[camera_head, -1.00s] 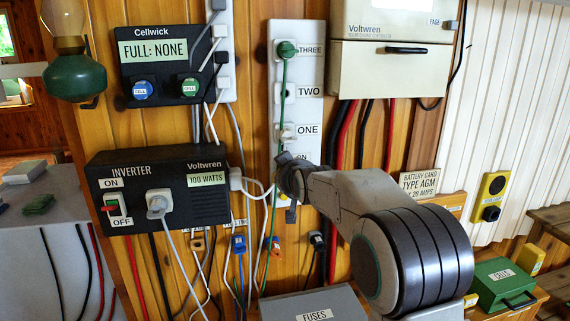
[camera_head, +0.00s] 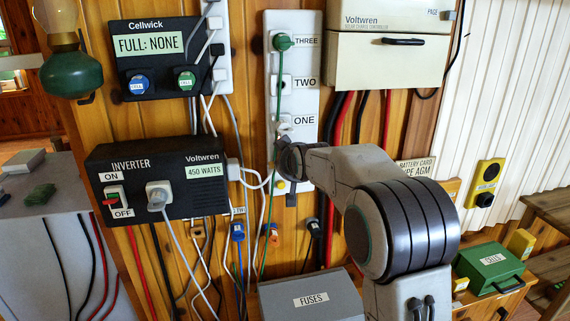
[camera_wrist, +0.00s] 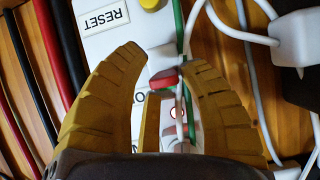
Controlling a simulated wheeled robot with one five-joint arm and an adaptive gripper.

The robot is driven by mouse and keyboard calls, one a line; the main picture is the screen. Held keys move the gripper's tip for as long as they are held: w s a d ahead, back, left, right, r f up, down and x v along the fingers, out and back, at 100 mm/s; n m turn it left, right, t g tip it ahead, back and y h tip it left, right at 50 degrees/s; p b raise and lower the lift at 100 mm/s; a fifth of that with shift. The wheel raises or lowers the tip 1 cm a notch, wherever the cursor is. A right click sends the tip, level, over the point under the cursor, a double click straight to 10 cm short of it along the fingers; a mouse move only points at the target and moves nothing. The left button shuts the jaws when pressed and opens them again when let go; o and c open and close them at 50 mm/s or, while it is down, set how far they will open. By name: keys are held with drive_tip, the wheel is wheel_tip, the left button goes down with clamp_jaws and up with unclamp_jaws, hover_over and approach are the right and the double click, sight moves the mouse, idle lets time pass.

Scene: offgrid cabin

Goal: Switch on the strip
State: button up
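The strip (camera_head: 300,98) is a tall white power strip on the wood wall, with outlets labelled ONE, TWO and THREE. A green plug (camera_head: 282,42) is in THREE. My gripper (camera_head: 284,168) is at the strip's lower end, just below ONE, and hides the switch area in the head view. In the wrist view, my gripper (camera_wrist: 163,62) is open, its yellow fingers on either side of a red rocker switch (camera_wrist: 163,81). Contact is unclear. A yellow button (camera_wrist: 151,4) beside the RESET label is just beyond the fingertips.
The inverter (camera_head: 155,180) to the left reads 450 WATTS, with a red switch (camera_head: 113,198) and a white plug. Loose cables hang close to my gripper, with a green cord beside the rocker. A grey FUSES box (camera_head: 312,300) stands below, and a green box (camera_head: 490,264) at right.

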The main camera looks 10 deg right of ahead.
drive_tip(key=shift+o, duration=1)
drive_tip(key=shift+a, duration=0.1)
drive_tip(key=v, duration=1.2)
wheel_tip(320, 180, down, 27)
drive_tip(key=w+b, duration=0.3)
drive_tip(key=b, duration=2.5)
wheel_tip(320, 180, up, 19)
drive_tip(key=w+t+b, duration=0.2)
drive_tip(key=t, duration=0.8)
drive_tip(key=shift+p+x, duration=0.4)
drive_tip(key=shift+x, duration=2.4)
